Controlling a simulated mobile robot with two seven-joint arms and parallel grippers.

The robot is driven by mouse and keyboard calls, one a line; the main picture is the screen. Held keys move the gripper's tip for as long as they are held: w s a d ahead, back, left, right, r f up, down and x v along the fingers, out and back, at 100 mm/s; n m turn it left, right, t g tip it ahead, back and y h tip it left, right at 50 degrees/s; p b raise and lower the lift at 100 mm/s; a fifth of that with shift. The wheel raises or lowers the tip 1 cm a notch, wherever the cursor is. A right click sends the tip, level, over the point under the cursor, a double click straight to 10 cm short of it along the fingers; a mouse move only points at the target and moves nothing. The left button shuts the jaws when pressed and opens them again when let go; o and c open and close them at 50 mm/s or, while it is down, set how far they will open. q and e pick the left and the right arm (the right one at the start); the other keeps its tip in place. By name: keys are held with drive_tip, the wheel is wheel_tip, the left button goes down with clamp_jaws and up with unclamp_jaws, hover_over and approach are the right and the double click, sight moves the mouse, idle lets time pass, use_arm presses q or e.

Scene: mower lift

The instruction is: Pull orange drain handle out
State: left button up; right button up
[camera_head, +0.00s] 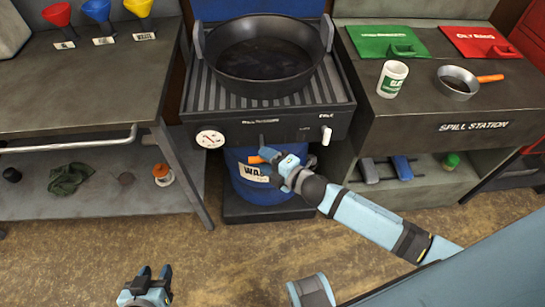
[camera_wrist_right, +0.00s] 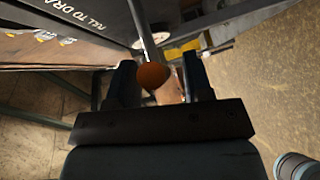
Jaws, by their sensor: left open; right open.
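The orange drain handle (camera_head: 255,160) shows as a small orange tip below the front panel of the drain station. In the right wrist view its round orange knob (camera_wrist_right: 153,75) sits at the end of a thin metal rod, between my fingers. My right gripper (camera_head: 268,162) is open at the handle, and its two dark fingers (camera_wrist_right: 160,80) stand on either side of the knob with gaps showing. Part of the handle is hidden by the gripper in the head view. My left gripper (camera_head: 154,272) is open and empty, low at the front left, far from the handle.
A black pan (camera_head: 265,88) rests on the ribbed station top. A blue drum (camera_head: 253,195) stands beneath on a dark base. A left bench (camera_head: 90,92) and a right spill station (camera_head: 440,150) flank it. Floor in front is clear.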

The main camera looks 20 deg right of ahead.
use_arm(q)
drive_tip(key=shift+r, duration=0.1)
use_arm(e)
drive_tip(key=v, duration=1.3)
drive_tip(key=shift+s, duration=0.4)
drive_tip(key=shift+d, duration=0.1)
drive_tip(key=s+a+f+m+g+h, duration=0.2)
drive_tip(key=s+m, duration=0.2)
drive_tip(key=m, duration=0.6)
drive_tip(key=s+a+f+m+g+h, duration=0.2)
drive_tip(key=s+a+f+m+h, duration=0.1)
drive_tip(key=m, duration=0.7)
use_arm(q)
wheel_tip(320, 180, up, 15)
drive_tip(key=s+a+p, duration=0.1)
drive_tip(key=p, duration=1.9)
drive_tip(key=shift+a+y, duration=0.25)
drive_tip(key=shift+y, duration=0.05)
use_arm(e)
wheel_tip(320, 180, up, 16)
drive_tip(key=d, duration=0.2)
drive_tip(key=shift+s+n+t, duration=0.4)
drive_tip(key=shift+s, duration=0.05)
